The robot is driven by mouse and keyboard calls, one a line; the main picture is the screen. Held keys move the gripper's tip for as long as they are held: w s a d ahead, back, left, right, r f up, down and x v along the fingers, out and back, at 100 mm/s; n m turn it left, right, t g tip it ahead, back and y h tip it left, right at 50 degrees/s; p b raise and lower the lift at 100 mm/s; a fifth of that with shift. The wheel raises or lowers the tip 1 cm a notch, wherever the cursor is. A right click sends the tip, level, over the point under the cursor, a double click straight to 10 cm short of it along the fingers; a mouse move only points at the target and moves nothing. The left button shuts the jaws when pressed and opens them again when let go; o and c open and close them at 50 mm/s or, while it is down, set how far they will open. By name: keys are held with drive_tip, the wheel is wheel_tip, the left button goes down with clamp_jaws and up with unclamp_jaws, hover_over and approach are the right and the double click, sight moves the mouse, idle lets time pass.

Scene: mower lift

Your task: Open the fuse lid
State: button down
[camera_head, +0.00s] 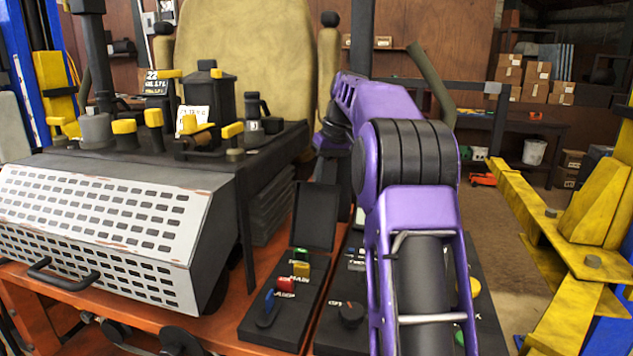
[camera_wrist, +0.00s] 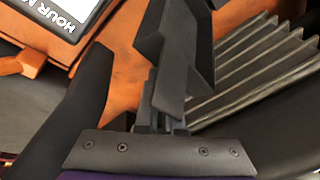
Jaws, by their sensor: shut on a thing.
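The fuse lid (camera_head: 316,215) is a flat black panel standing upright, open, at the back of the black fuse box (camera_head: 290,312). Coloured fuses, red, yellow, green and blue, show uncovered in front of it. My gripper (camera_wrist: 172,75) shows in the wrist view with its dark grey fingers close together, shut on a thin dark part. This fits the edge of the lid, but the contact is hard to make out. In the head view my wrist is above and behind the lid, and my purple arm hides part of this area.
A second black panel with a knob (camera_head: 351,313) lies right of the fuse box, partly behind my arm. A white perforated guard (camera_head: 95,230) and levers stand left. A tan seat (camera_head: 250,60) is behind. A yellow lift frame (camera_head: 570,240) is right. Grey ribbed bellows (camera_wrist: 255,75) lie near my fingers.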

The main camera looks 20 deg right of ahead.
drive_tip(key=shift+s+d+f+g, duration=0.25)
drive_tip(key=shift+s+f, duration=0.1)
drive_tip(key=shift+f, duration=0.2)
drive_tip(key=shift+s+d+f+g, duration=0.2)
drive_tip(key=shift+s+f, duration=0.15)
drive_tip(key=shift+f, duration=0.2)
drive_tip(key=c, duration=0.7)
unclamp_jaws()
drive_tip(key=shift+s+d, duration=0.1)
drive_tip(key=shift+o, duration=0.4)
drive_tip(key=shift+s+r, duration=0.1)
drive_tip(key=v, duration=1.4)
drive_tip(key=shift+a+r+t, duration=0.15)
drive_tip(key=shift+a+t, duration=0.15)
drive_tip(key=shift+t, duration=0.15)
